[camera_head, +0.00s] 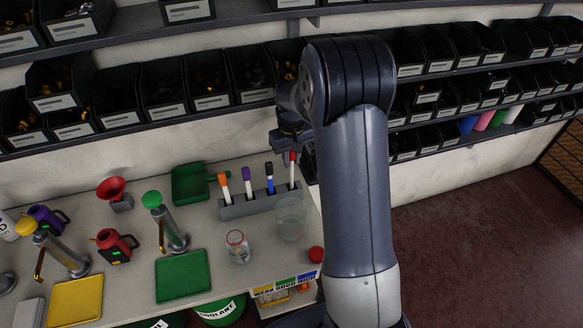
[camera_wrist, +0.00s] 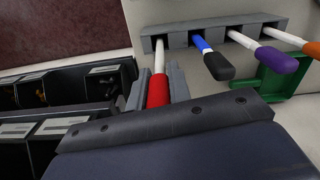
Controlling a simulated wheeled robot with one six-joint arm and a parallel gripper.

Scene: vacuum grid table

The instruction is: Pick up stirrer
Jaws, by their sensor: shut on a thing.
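A grey rack (camera_head: 245,206) at the back of the table holds several upright marker-like sticks with white shafts and coloured tops. The stick with the red top (camera_head: 292,158) is in the rightmost slot. In the wrist view, my gripper (camera_wrist: 158,88) has its fingers on both sides of the red top (camera_wrist: 158,92). Its white shaft still enters the end slot of the rack (camera_wrist: 215,30). My arm partly hides the gripper in the head view. Nothing is labelled as a stirrer; the red-topped stick is the one held.
A clear beaker (camera_head: 290,222) and a glass jar (camera_head: 237,247) stand in front. A green bin (camera_head: 190,186) is left. Shelves of black bins (camera_head: 160,90) line the wall.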

